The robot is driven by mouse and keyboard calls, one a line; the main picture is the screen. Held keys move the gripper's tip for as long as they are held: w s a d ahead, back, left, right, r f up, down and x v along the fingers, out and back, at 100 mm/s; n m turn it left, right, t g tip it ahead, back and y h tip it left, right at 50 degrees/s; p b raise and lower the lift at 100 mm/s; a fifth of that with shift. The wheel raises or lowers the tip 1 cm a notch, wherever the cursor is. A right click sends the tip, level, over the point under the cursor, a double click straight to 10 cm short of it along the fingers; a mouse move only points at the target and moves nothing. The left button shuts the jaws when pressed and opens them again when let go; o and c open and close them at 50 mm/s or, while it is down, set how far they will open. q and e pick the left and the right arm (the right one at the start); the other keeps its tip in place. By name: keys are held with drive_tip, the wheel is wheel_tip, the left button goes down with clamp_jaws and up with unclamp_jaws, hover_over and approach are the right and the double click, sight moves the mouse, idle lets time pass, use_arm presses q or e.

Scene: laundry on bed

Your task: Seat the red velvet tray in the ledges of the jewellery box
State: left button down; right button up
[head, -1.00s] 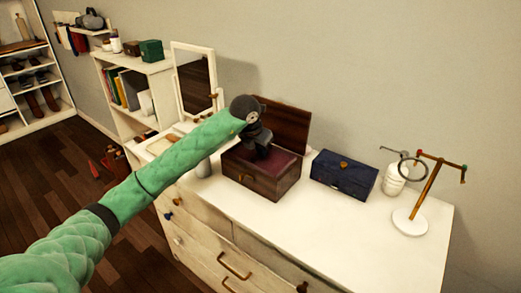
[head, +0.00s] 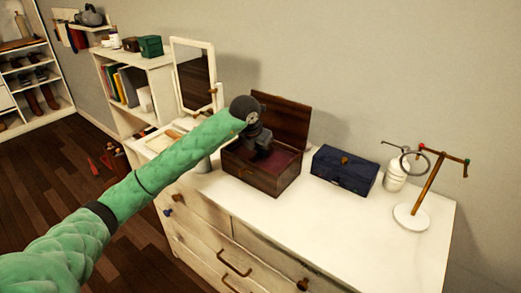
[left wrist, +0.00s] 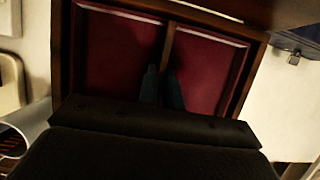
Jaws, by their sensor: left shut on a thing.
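The jewellery box (head: 262,180) is dark wood and stands on the white dresser with its lid up at the back. The red velvet tray (head: 285,162) lies within the box walls, its surface below the rim. In the left wrist view the tray (left wrist: 117,52) shows two red compartments split by a wooden divider (left wrist: 166,48). My left gripper (head: 262,154) reaches down into the box from above; in the left wrist view its fingers (left wrist: 161,88) are shut on the divider. The tray's near part is hidden by the gripper, and the ledges are not visible. My right gripper is not in view.
A blue box (head: 344,171) stands right of the jewellery box, then a white jar (head: 396,176) and a stand with a white base (head: 411,216). A mirror (head: 195,75) stands behind on the left. The dresser's front right (head: 350,235) is clear.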

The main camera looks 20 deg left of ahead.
use_arm(q)
drive_tip(key=shift+f, duration=0.4)
drive_tip(key=c, duration=1.5)
unclamp_jaws()
drive_tip(key=shift+r+b, duration=0.15)
drive_tip(key=shift+b, duration=0.15)
drive_tip(key=b+v, duration=0.1)
drive_tip(key=v, duration=0.6)
drive_tip(key=shift+s+r+b, duration=0.1)
drive_tip(key=shift+r+b, duration=0.2)
drive_tip(key=shift+b, duration=0.1)
